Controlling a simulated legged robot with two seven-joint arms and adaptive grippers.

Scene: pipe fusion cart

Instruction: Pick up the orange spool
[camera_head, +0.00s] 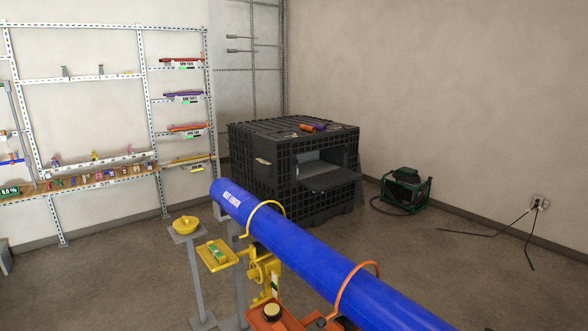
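A small orange cylindrical object (306,128), which looks like the orange spool, lies on top of the black crate (255,180). It is near the crate's front right part and touches or sits close beside a purple object (320,126). It is too small here to tell its exact shape. Neither of my grippers is in view.
A long blue pipe (310,255) on a cart with yellow and orange clamps fills the foreground, partly in front of the crate. Yellow stands (217,254) are left of it. A green machine (406,188) sits right of the crate. Racks line the left wall.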

